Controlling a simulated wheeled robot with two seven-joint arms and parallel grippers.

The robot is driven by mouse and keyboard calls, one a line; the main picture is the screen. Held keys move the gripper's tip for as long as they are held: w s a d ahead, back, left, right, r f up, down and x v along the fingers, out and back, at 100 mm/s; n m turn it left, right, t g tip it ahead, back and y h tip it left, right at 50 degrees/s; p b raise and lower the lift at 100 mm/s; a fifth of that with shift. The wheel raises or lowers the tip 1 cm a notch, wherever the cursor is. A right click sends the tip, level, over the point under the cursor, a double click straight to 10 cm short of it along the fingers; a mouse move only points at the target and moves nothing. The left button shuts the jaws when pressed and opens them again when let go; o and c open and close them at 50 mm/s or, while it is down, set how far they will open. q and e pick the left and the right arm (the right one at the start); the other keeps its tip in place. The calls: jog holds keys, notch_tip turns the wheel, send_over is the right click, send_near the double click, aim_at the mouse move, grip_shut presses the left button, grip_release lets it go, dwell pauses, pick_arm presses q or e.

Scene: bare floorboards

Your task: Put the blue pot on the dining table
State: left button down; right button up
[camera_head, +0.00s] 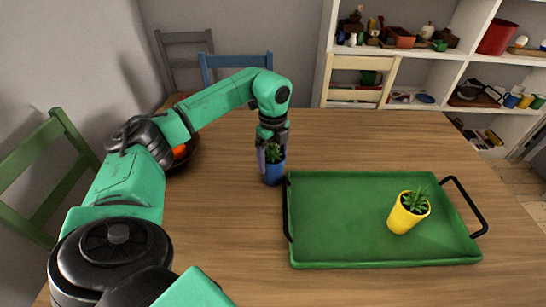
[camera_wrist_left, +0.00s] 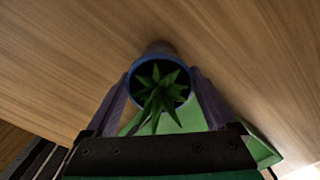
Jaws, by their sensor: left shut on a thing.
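The blue pot (camera_head: 272,175) with a small green plant is at the middle of the wooden dining table (camera_head: 345,135), just left of the green tray. My left gripper (camera_head: 272,152) points down and is shut on the pot, with a finger on each side of it. In the left wrist view the pot's blue rim (camera_wrist_left: 136,78) and spiky plant sit between the fingers (camera_wrist_left: 160,95). The pot appears at or very near the tabletop; I cannot tell whether its base touches. My right gripper is not in view.
The green tray (camera_head: 340,245) with black handles holds a yellow pot (camera_head: 408,212) with a plant. A dark bowl (camera_head: 188,153) with something orange is partly behind my arm. Chairs stand around the table, and a white shelf (camera_head: 450,60) stands behind. The table's back right is clear.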

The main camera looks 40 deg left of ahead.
pick_arm(q)
grip_release()
notch_tip(320, 180, up, 12)
jog(key=shift+r, duration=0.2)
dwell(0.4)
